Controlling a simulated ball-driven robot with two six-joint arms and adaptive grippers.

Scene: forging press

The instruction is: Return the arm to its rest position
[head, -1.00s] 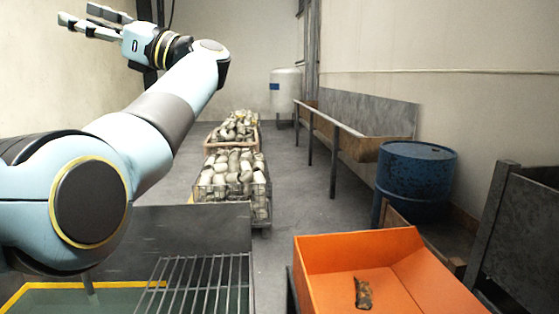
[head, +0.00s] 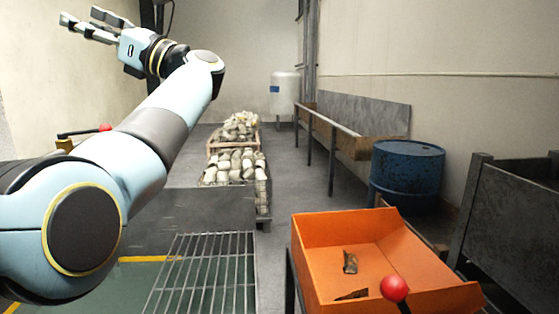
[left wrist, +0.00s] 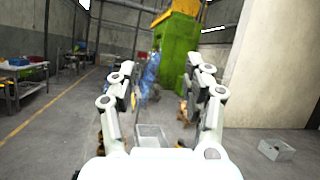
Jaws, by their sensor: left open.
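My left arm comes in from the left in the head view, raised and bent. Its gripper (head: 98,26) is held high at the upper left, in front of the pale wall, with its fingers apart and nothing between them. In the left wrist view the same gripper (left wrist: 165,85) shows its two white fingers spread wide, with open space and the distant floor between them. My right gripper is in neither view.
An orange bin (head: 330,232) with dark pieces inside stands at the lower right, a red ball knob (head: 394,289) before it. A metal grate (head: 205,275) lies at the lower middle. A blue drum (head: 407,172) and crates of pale lumps (head: 235,165) stand farther back.

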